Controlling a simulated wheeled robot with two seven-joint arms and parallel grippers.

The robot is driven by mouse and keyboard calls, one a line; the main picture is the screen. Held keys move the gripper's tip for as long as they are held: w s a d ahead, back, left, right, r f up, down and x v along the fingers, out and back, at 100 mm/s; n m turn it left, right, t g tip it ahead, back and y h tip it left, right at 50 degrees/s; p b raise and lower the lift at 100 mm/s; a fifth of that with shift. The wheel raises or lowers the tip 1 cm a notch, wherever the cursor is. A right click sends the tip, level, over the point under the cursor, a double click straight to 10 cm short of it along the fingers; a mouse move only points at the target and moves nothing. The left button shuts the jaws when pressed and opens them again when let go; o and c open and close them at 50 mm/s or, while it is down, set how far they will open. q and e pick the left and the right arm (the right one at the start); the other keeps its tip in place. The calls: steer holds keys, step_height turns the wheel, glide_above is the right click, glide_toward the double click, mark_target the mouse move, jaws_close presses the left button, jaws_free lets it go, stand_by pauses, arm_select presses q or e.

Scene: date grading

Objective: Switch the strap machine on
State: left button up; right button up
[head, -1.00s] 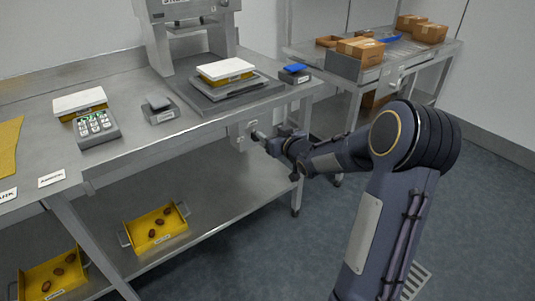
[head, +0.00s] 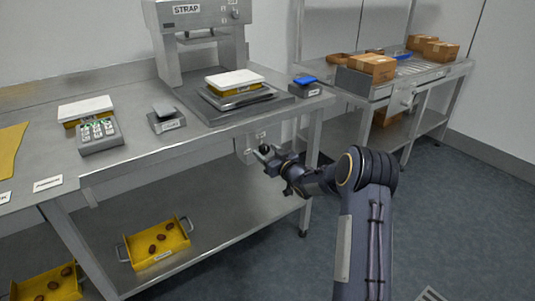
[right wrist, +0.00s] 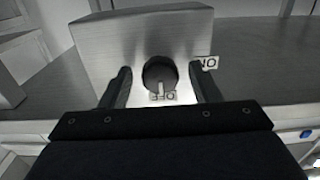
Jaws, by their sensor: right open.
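The strap machine (head: 196,52), a grey frame marked STRAP, stands on the steel bench. Below the bench's front edge is a grey switch box (head: 245,150). The right wrist view shows that box (right wrist: 100,50) with a round dark knob (right wrist: 160,70). The knob's pale mark points down at the OFF label (right wrist: 163,97); the ON label (right wrist: 207,62) is to the right. My right gripper (head: 265,153) is open in front of the box, one finger on each side of the knob. I cannot tell whether they touch it. My left gripper is not in view.
A yellow tray with a white top (head: 234,80) lies on the machine's plate. A keypad scale (head: 100,135) and a small grey device (head: 166,120) stand left of it. Yellow date trays (head: 157,254) sit on the lower shelf. Cardboard boxes (head: 372,66) stand on the back-right bench.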

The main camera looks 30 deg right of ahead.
steer(key=shift+c, duration=0.5)
steer(key=c, duration=0.9)
steer(key=shift+f+n+b, duration=0.2)
steer(key=shift+n+b, duration=0.4)
steer(key=shift+b, duration=0.25)
steer(key=n+b, duration=0.6)
steer(key=b, duration=0.1)
steer(key=shift+n, duration=0.4)
steer(key=n+b, duration=0.4)
steer(key=n, duration=0.1)
steer(key=shift+d+b, duration=0.1)
steer(key=shift+b, duration=0.2)
steer(key=shift+r+n+b, duration=0.2)
steer(key=shift+n+b, duration=1.3)
steer(key=shift+n, duration=1)
steer(key=o, duration=1)
